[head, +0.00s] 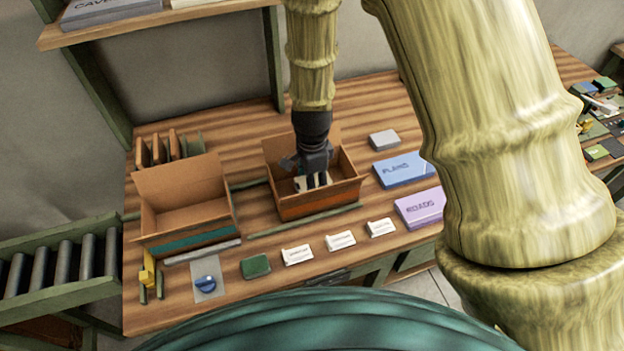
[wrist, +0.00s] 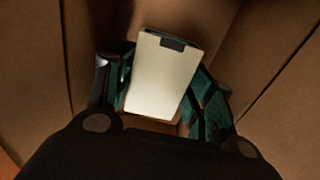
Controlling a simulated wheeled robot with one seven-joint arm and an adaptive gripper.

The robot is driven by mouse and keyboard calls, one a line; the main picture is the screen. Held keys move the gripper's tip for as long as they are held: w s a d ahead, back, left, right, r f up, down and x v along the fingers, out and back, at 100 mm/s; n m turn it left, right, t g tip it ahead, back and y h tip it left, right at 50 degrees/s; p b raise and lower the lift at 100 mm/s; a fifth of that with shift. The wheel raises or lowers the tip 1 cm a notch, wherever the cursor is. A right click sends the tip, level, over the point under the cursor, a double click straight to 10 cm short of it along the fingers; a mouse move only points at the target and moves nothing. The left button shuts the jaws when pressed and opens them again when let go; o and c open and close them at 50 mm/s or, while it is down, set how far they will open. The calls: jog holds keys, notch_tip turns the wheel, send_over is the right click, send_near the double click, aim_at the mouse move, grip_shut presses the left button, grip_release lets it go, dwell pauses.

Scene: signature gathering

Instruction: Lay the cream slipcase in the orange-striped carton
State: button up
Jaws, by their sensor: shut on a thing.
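The cream slipcase (wrist: 160,80) is a pale flat block with a small dark patch near one end. It fills the middle of the wrist view, between the fingers of my gripper (wrist: 165,95). In the head view a bit of the slipcase (head: 300,184) shows beside my gripper (head: 312,178), which reaches down into the orange-striped carton (head: 320,201). The gripper is shut on the slipcase inside the carton's walls. Brown cardboard surrounds it in the wrist view. Whether the slipcase touches the carton's floor cannot be told.
A teal-striped open carton (head: 190,237) stands to the left, empty. A blue box (head: 403,169), a purple box (head: 420,208) and a grey block (head: 384,139) lie to the right. White cards (head: 341,240) and a green block (head: 256,266) lie in front.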

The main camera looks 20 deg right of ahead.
jog(key=shift+f, duration=0.5)
jog(key=o, duration=1.1)
jog(key=shift+c, duration=0.2)
notch_tip(320, 180, up, 17)
jog(key=p, duration=1.1)
jog(key=shift+p, duration=0.3)
